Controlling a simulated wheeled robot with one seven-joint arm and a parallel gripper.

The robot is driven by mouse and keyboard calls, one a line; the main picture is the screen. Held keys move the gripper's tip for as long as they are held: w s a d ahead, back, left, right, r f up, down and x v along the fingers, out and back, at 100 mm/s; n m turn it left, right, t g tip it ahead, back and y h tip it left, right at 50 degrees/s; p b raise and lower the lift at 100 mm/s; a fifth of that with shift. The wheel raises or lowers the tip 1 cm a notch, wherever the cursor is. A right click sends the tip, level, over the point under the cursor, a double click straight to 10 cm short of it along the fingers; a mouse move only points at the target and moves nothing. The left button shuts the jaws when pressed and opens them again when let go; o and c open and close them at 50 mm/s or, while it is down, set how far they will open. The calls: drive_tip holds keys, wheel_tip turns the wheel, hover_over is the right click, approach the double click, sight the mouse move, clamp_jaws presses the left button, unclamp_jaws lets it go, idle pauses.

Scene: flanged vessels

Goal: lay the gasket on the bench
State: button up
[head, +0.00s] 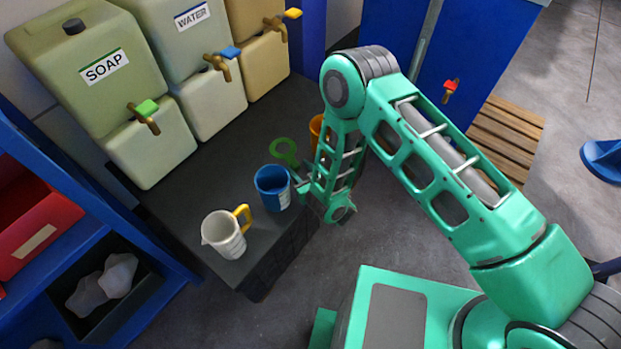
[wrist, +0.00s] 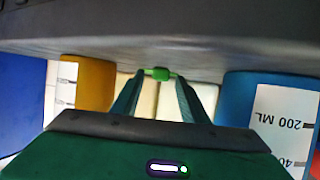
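The gasket (head: 284,150) is a green ring with a tab, over the dark bench (head: 208,178) behind the blue jug in the head view. In the wrist view the gasket (wrist: 160,73) shows edge-on as a small green piece between my two fingertips. My gripper (head: 300,174) reaches in low from the right, and its fingers (wrist: 160,78) are closed on the gasket's tab. The gasket lies roughly level and very close to the bench surface, which fills the top of the wrist view. I cannot tell whether it touches the bench.
A blue jug (head: 271,190) stands close to my gripper, and an orange jug (head: 316,128) is partly hidden behind my arm. A white jug (head: 224,236) stands near the front corner. Dispensers with taps, including the soap one (head: 90,75), line the back.

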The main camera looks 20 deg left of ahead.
drive_tip(key=shift+v, duration=1.85)
drive_tip(key=shift+s+d+r, duration=0.1)
drive_tip(key=shift+s+d, duration=0.2)
drive_tip(key=shift+d, duration=0.3)
drive_tip(key=shift+s+d+r, duration=0.3)
drive_tip(key=shift+s+r, duration=0.05)
drive_tip(key=shift+s, duration=0.05)
drive_tip(key=shift+s+d, duration=0.25)
drive_tip(key=shift+s, duration=0.05)
drive_tip(key=shift+v, duration=2.1)
drive_tip(key=shift+s, duration=0.1)
